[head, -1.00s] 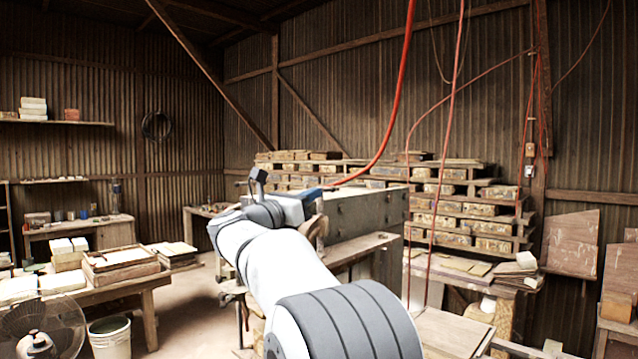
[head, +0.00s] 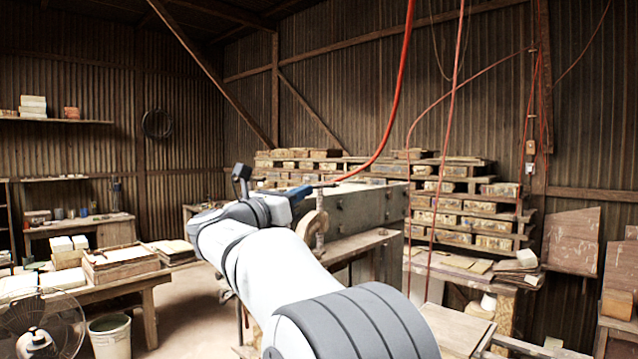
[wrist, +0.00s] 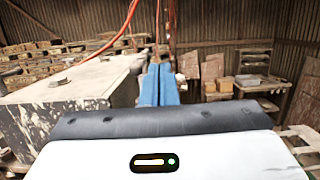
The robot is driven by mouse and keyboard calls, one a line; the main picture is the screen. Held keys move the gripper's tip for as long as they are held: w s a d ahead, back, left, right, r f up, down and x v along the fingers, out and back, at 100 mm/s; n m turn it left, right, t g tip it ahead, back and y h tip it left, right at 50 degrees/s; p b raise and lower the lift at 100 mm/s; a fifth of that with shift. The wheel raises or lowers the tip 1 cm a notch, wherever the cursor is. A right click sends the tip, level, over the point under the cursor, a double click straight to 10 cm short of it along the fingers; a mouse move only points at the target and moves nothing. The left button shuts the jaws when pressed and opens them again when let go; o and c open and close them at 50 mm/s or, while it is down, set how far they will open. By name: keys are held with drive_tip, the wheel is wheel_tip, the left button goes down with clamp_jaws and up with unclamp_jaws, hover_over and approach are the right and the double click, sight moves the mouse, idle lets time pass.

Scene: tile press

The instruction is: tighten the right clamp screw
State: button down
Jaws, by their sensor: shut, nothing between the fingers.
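The grey box-shaped press (head: 365,205) stands behind and to the right of my gripper in the head view. It fills the left of the wrist view (wrist: 75,95), with small bolt-like heads on its top. My gripper (head: 318,187) is shut and empty, at about the height of the press top. In the wrist view its blue fingers (wrist: 160,68) lie together, beside the right side of the press. A brown round part with an upright rod (head: 318,218) shows just beyond the gripper; I cannot tell whether it is a clamp screw. Contact between fingertips and anything is not clear.
A red hose (head: 393,110) hangs near the press. Stacked moulds on shelves (head: 450,215) stand behind it. A wooden table with a tray (head: 120,262), a bucket (head: 110,337) and a fan (head: 40,325) are at the left. Open floor lies between table and press.

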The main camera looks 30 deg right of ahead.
drive_tip(key=a, duration=0.1)
drive_tip(key=s+a, duration=0.1)
drive_tip(key=a, duration=0.1)
drive_tip(key=s+a, duration=0.1)
drive_tip(key=a, duration=0.1)
drive_tip(key=shift+a, duration=0.2)
idle(0.4)
drive_tip(key=s+d+f+m+g+y+b, duration=0.15)
drive_tip(key=s+f+m+y, duration=0.45)
drive_tip(key=f, duration=0.6)
drive_tip(key=s+d+f+m+g+y+b, duration=0.1)
drive_tip(key=s+f+m+y+b, duration=0.2)
drive_tip(key=s+f, duration=0.75)
drive_tip(key=s+a+f+m+y, duration=0.5)
drive_tip(key=s+a+f+m, duration=0.1)
drive_tip(key=f, duration=0.4)
drive_tip(key=s+a+f+m+g+y+b, duration=0.1)
drive_tip(key=s+a+f+m+y, duration=0.4)
drive_tip(key=f, duration=0.6)
drive_tip(key=shift+s+a+m+y, duration=0.35)
drive_tip(key=shift+a+m, duration=0.2)
drive_tip(key=shift+m, duration=0.45)
